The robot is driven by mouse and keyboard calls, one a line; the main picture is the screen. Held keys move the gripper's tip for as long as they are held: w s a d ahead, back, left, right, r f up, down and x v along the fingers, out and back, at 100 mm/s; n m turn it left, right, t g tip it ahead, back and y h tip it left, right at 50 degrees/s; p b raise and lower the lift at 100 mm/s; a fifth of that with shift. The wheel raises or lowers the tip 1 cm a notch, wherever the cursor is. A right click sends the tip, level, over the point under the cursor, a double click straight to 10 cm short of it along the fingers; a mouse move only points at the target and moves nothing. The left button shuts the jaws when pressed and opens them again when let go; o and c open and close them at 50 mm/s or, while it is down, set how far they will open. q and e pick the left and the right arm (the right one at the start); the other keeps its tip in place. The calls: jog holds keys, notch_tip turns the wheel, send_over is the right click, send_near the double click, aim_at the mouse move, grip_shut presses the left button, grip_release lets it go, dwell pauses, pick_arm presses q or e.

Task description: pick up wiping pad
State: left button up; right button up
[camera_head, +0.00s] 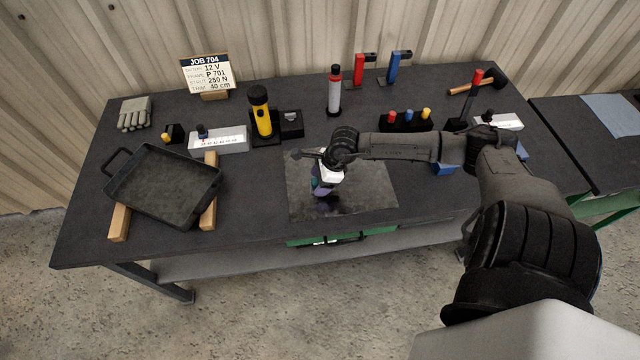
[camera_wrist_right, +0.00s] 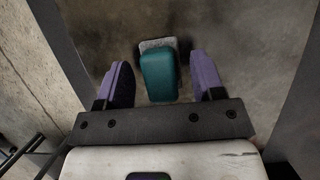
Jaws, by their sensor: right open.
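The wiping pad (camera_wrist_right: 159,78) has a teal body and a pale grey base edge. In the right wrist view it lies on a grey mat between the two purple fingers of my right gripper (camera_wrist_right: 161,88), with a gap on each side. The gripper is open and not touching the pad. In the head view my right gripper (camera_head: 323,188) points down over the mat (camera_head: 370,190), and the arm and fingers hide most of the pad. My left gripper is out of view.
A dark tray (camera_head: 165,183) on wooden blocks stands at the left. A yellow flashlight (camera_head: 262,115), a red-capped bottle (camera_head: 334,95) and red and blue clamps (camera_head: 360,70) stand behind the mat. The mat's right part is clear.

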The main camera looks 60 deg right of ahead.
aim_at(314, 181)
jog(key=shift+c, duration=0.3)
jog(key=c, duration=0.8)
jog(key=shift+o, duration=0.2)
jog(key=shift+r, duration=0.15)
jog(key=shift+r, duration=0.25)
notch_tip(314, 181, up, 4)
jog(key=shift+f, duration=0.1)
jog(key=s+d+r+p, duration=0.2)
jog(key=s+r+p, duration=0.4)
jog(key=s, duration=0.5)
jog(key=shift+s+r+p, duration=0.2)
jog(key=shift+s+p, duration=0.05)
jog(key=shift+p, duration=0.25)
